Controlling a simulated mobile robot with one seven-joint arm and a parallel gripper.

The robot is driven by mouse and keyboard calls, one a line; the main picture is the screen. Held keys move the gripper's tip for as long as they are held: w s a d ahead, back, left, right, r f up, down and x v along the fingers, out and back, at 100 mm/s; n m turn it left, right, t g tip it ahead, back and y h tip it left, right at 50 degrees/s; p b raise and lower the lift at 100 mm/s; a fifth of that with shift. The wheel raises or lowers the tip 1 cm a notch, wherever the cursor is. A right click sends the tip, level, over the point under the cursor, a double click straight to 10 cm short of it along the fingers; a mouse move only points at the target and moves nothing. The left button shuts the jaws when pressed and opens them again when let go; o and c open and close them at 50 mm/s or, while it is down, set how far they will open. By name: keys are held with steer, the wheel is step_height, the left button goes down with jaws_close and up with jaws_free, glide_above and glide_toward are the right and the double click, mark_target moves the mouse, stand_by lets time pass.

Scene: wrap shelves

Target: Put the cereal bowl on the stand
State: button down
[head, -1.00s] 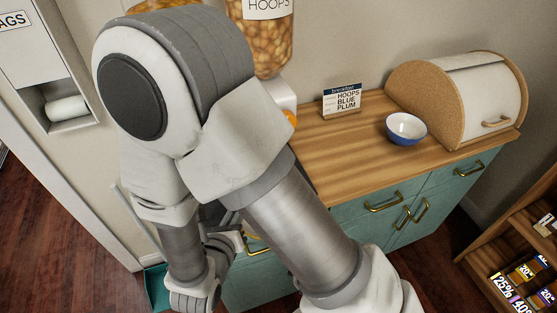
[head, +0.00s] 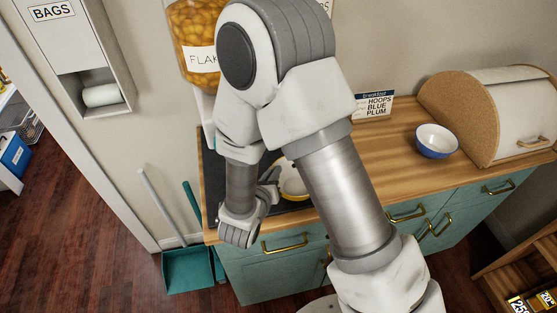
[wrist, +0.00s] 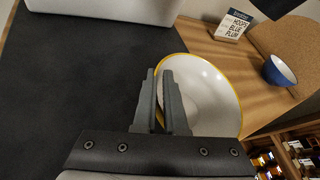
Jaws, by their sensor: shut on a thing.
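My gripper (wrist: 160,75) is shut on the left side of a white bowl with a yellow rim (wrist: 212,95). The bowl also shows in the head view (head: 293,183), partly behind my arm. A second bowl, blue outside and white inside (head: 436,141), stands on the wooden counter to the right; it also shows in the wrist view (wrist: 279,70). A flat black surface (wrist: 60,90) lies left of the held bowl, at the counter's left end. I cannot tell whether the held bowl touches the surface below. No clearly separate stand can be made out.
A card reading HOOPS, BLUE, PLUM (head: 374,106) stands at the back of the counter (head: 395,155). A bread box (head: 490,112) fills the right end. A FLAKES dispenser (head: 192,40) hangs at the left wall. A teal dustpan (head: 188,270) stands on the floor.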

steer(key=w, duration=0.2)
steer(key=w+d, duration=0.1)
steer(key=w, duration=0.1)
steer(key=shift+w+d, duration=0.1)
steer(key=shift+w+f, duration=0.15)
steer(key=shift+f, duration=0.1)
steer(key=shift+f, duration=0.2)
steer(key=c, duration=1)
jaws_free()
steer(key=shift+o, duration=0.2)
steer(key=shift+r, duration=0.1)
